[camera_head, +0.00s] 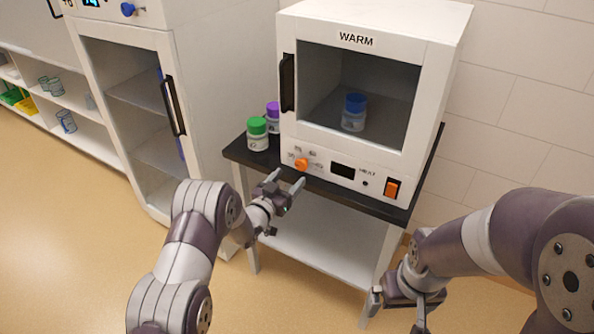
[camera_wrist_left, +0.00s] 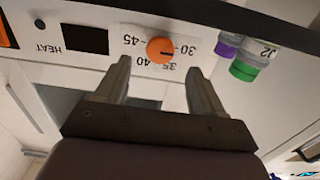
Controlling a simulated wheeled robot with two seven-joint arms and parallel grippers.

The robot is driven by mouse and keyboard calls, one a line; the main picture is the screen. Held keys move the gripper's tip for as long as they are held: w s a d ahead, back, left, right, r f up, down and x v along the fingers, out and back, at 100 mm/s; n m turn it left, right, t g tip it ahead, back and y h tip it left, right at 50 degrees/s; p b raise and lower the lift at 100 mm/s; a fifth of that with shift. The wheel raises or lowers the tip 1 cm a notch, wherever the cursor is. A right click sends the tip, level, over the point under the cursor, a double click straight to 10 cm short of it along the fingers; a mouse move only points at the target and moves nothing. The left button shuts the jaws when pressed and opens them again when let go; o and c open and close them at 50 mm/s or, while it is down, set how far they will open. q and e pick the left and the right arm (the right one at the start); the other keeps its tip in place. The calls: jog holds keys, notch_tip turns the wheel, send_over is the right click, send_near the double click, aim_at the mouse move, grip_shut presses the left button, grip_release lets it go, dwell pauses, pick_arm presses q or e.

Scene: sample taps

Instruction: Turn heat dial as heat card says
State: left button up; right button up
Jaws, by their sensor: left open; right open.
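The orange heat dial (camera_head: 301,164) is on the front panel of the white WARM cabinet (camera_head: 440,50). In the left wrist view the dial (camera_wrist_left: 160,50) appears upside down, with 30, 35, 40 and 45 printed around it. Its dark mark seems to point toward 30. My left gripper (camera_head: 289,179) is open just in front of the dial; in the wrist view its fingers (camera_wrist_left: 159,67) stand either side, short of it, with no contact visible. My right gripper (camera_head: 396,312) is open and empty, low at the right. I cannot make out a heat card in either view.
A green-lidded jar (camera_head: 257,134) and a purple-lidded jar (camera_head: 272,117) stand on the black-topped table (camera_head: 235,152) left of the cabinet. A blue-lidded jar (camera_head: 354,112) is behind its window. An orange switch (camera_head: 392,188) sits right of a dark display (camera_head: 343,171).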

aim_at(300, 167)
pick_arm(q)
jog(key=x, duration=0.5)
jog(key=shift+w+d, duration=0.2)
jog(key=shift+w, duration=0.05)
jog(key=c, duration=1)
jog(key=shift+f+b, duration=0.1)
jog(key=shift+b, duration=0.25)
